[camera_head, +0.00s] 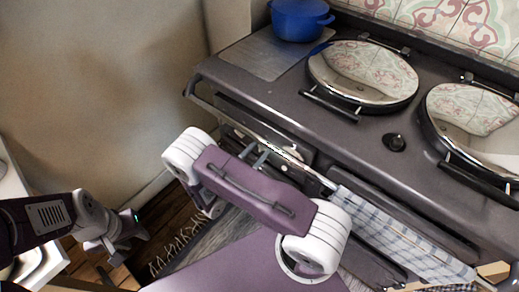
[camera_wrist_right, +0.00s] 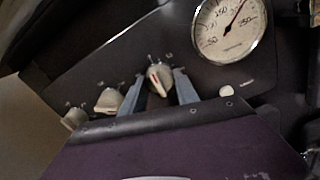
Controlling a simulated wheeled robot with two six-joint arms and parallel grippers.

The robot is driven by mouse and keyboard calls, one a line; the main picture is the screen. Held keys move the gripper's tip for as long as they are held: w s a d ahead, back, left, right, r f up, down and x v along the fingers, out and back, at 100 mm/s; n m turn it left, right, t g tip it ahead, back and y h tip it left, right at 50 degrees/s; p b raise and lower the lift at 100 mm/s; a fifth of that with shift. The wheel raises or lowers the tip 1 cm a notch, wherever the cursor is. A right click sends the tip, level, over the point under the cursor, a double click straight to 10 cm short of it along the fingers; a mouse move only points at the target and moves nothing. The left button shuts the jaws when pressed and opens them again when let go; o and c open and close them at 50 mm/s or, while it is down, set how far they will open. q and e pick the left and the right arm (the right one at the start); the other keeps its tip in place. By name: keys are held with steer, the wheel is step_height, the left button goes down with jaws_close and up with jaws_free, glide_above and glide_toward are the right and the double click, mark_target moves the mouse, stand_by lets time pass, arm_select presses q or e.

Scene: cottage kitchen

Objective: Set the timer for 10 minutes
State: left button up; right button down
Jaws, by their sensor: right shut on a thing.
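In the right wrist view, a row of cream knobs sits on the dark front panel of the range. Two other knobs (camera_wrist_right: 108,101) stand free to the left. Marks by the knobs are too small to read, so I cannot tell which is the timer. In the head view, my arm mostly hides the right gripper at the range front. My left gripper (camera_head: 122,240) is low at the left, away from the range; its jaws are unclear.
A round dial gauge (camera_wrist_right: 228,28) is right of the knobs. The range (camera_head: 275,97) carries two domed lids (camera_head: 362,72) and a blue pot (camera_head: 300,18). A checked towel (camera_head: 395,237) hangs on its front rail. A white surface (camera_head: 12,190) is at the far left.

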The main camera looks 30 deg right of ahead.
steer(key=m, duration=0.4)
steer(key=shift+f+m+b, duration=0.1)
steer(key=shift+m+b, duration=0.3)
steer(key=shift+m+h+b, duration=0.3)
steer(key=shift+m+b, duration=0.1)
steer(key=shift+m, duration=1.8)
steer(key=c, duration=0.9)
jaws_free()
steer(key=v, duration=0.9)
steer(key=shift+p, duration=0.3)
